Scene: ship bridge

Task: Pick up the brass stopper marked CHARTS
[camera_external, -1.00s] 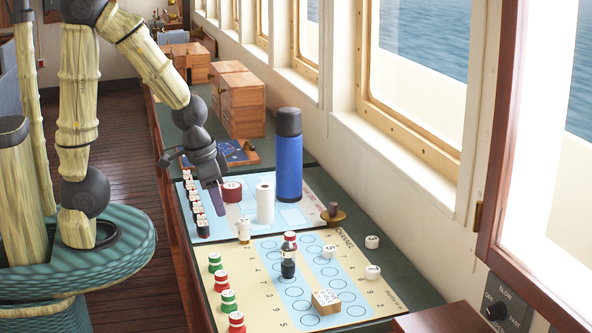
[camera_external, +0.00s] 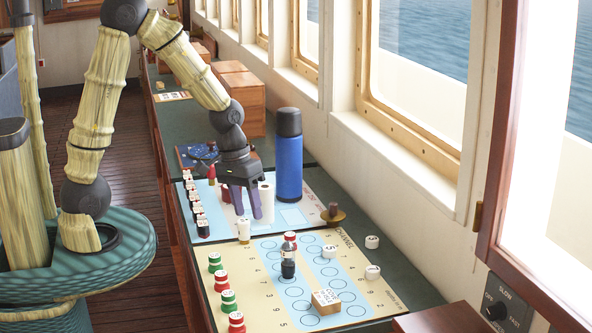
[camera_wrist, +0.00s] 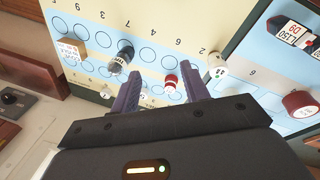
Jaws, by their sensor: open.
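A brass stopper-like piece (camera_external: 333,214) with a round flat flange stands at the right edge of the board in the external view. Any marking on it is too small to read, so I cannot confirm CHARTS. I cannot make it out in the wrist view. My gripper (camera_external: 247,212) points down over the blue part of the board, left of the brass piece and apart from it. Its two purple fingers are spread, and it is open and empty. In the wrist view, a red-topped piece (camera_wrist: 170,82) shows beyond and between the fingertips (camera_wrist: 162,88).
A tall blue flask (camera_external: 289,160) and a white cylinder (camera_external: 267,203) stand close to my gripper. A dark red cylinder (camera_wrist: 300,103) shows at right in the wrist view. Black pieces (camera_external: 203,228) line the left edge. A wooden block (camera_external: 326,302) lies on the front board.

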